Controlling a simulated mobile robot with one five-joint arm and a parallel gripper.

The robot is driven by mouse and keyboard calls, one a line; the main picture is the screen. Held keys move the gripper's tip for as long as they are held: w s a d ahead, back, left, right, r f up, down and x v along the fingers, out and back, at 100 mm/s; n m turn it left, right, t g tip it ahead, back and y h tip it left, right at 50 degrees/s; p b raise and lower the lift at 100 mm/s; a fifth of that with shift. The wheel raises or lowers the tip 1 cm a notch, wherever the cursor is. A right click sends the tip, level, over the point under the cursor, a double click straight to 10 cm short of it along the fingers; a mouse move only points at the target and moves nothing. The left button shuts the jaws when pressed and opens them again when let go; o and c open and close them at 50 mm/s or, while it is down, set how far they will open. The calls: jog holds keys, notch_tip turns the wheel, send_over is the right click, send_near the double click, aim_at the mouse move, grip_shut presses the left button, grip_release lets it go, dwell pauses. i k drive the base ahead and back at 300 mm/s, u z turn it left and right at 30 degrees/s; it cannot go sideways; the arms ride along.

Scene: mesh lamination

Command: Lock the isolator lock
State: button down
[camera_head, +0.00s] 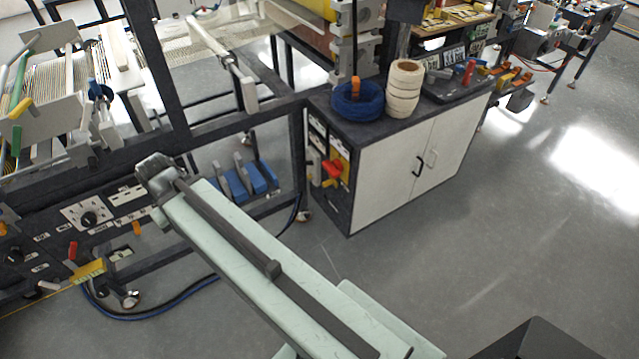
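A red rotary handle on a yellow plate (333,170), which looks like the isolator, is mounted on the dark end panel of the white-doored cabinet. It is too small to tell its lock position. My pale green arm reaches from the bottom of the view toward the upper left. My gripper (156,172) is the dark grey end of it, left of the isolator and apart from it, in front of the machine frame. Its fingers cannot be made out, so I cannot tell whether it is open or shut. I see nothing held in it.
A cabinet (428,160) carries a blue coil (357,102) and a cream roll stack (404,88). A dark control panel (60,235) with a knob, and a red piece by a yellow tag (88,272), stand at left. A hose (160,308) lies on the floor.

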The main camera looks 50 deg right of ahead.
aim_at(330, 181)
jog(key=z, duration=0.15)
jog(key=i, duration=0.95)
jog(key=u, duration=0.1)
